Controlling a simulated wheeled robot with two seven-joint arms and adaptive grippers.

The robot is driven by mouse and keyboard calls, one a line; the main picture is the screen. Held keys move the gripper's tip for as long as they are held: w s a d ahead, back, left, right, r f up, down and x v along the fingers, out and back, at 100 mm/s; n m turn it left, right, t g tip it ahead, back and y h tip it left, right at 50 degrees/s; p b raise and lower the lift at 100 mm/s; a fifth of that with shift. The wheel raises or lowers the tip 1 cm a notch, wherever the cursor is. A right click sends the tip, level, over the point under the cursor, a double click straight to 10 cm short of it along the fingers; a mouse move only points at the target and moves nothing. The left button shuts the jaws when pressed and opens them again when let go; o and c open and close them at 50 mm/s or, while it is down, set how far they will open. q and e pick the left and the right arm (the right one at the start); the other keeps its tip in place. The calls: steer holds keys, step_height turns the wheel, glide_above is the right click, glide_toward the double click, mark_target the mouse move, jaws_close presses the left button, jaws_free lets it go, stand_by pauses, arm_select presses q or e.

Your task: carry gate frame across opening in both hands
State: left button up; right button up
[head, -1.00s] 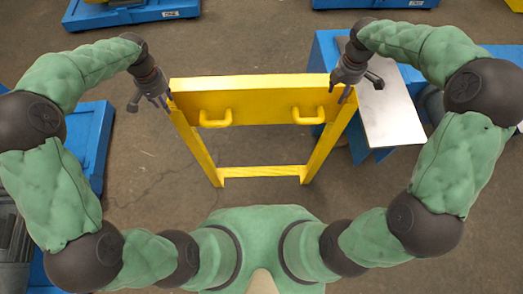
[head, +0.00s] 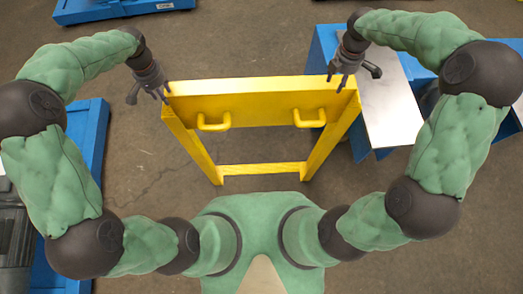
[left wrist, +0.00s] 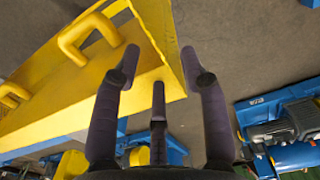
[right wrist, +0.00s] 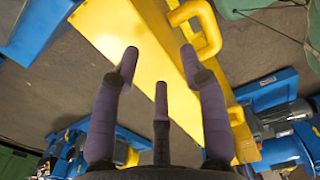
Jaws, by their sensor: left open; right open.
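The yellow gate frame (head: 262,107) stands upright in front of me in the head view, with two legs, a low crossbar (head: 263,169) and two U-shaped handles, left (head: 214,123) and right (head: 309,120). My left gripper (head: 151,95) is open at the frame's upper left corner, its fingers spread. In the left wrist view the frame (left wrist: 75,85) lies just beyond the fingers (left wrist: 160,70). My right gripper (head: 344,82) is open at the upper right corner. In the right wrist view the panel (right wrist: 140,50) and a handle (right wrist: 198,25) show beyond the fingers. Whether any finger touches cannot be told.
A blue stand with a pale metal plate (head: 392,108) stands close to the frame's right side. A blue platform (head: 86,130) lies to the left, and another blue unit (head: 115,12) is at the back left. The floor behind the frame is clear.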

mark_target(170, 107)
arm_select(q)
step_height(170, 107, down, 8)
steer(key=shift+f, duration=0.2)
arm_select(e)
step_height(170, 107, down, 8)
steer(key=shift+f, duration=0.2)
arm_select(q)
jaws_close()
arm_select(e)
jaws_close()
arm_select(q)
steer(key=shift+w+r, duration=0.15)
steer(key=shift+r, duration=0.05)
arm_select(e)
steer(key=shift+w+r, duration=0.25)
steer(key=shift+r, duration=0.05)
